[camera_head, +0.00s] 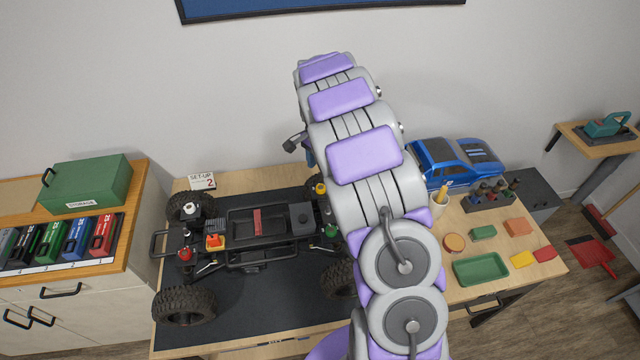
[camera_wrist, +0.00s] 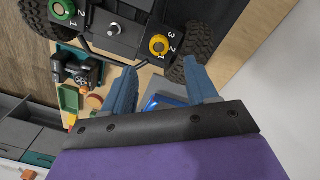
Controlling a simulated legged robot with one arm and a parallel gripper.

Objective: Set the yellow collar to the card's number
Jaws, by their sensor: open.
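The yellow collar (camera_head: 320,188) sits upright on a post at the back right of the crawler chassis (camera_head: 257,222). In the wrist view the yellow collar (camera_wrist: 158,45) shows from above, with the digits 1, 2 and 3 printed around it; which one it points to is too small to tell. The white set-up card (camera_head: 202,181) behind the chassis reads 2. My gripper (camera_wrist: 159,64) is open and empty. Its two blue fingers point toward the yellow collar, which appears just past the fingertips, between their lines. In the head view my arm mostly hides the gripper.
Other collars on the chassis are white (camera_head: 191,207), red (camera_head: 185,254) and green (camera_head: 331,231). A blue car body (camera_head: 455,163) stands right of my arm. A green tray (camera_head: 481,269) and several coloured blocks lie on the right of the bench. The wall is close behind.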

